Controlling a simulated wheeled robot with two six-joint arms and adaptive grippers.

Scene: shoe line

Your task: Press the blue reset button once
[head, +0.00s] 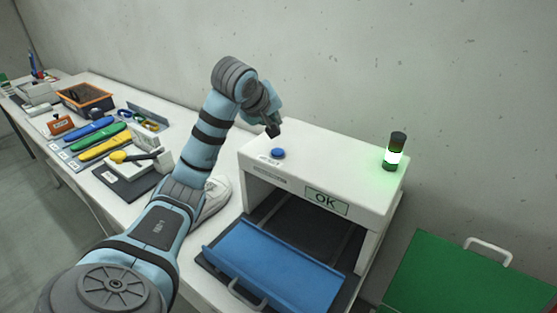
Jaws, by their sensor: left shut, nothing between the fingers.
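The blue reset button (278,153) sits on the top left of a white box-shaped machine (327,160), with a small label beside it. My left gripper (273,131) is shut and empty. It points down just behind and above the button in the picture, with a visible gap between them. The button's top is in plain view. My right gripper does not show.
A lamp glowing green (394,152) stands on the machine's right end, and its front sign (326,201) reads OK. A blue tray (272,264) lies at the opening. A white shoe (213,198) is partly behind my arm. A green case (470,280) is at right.

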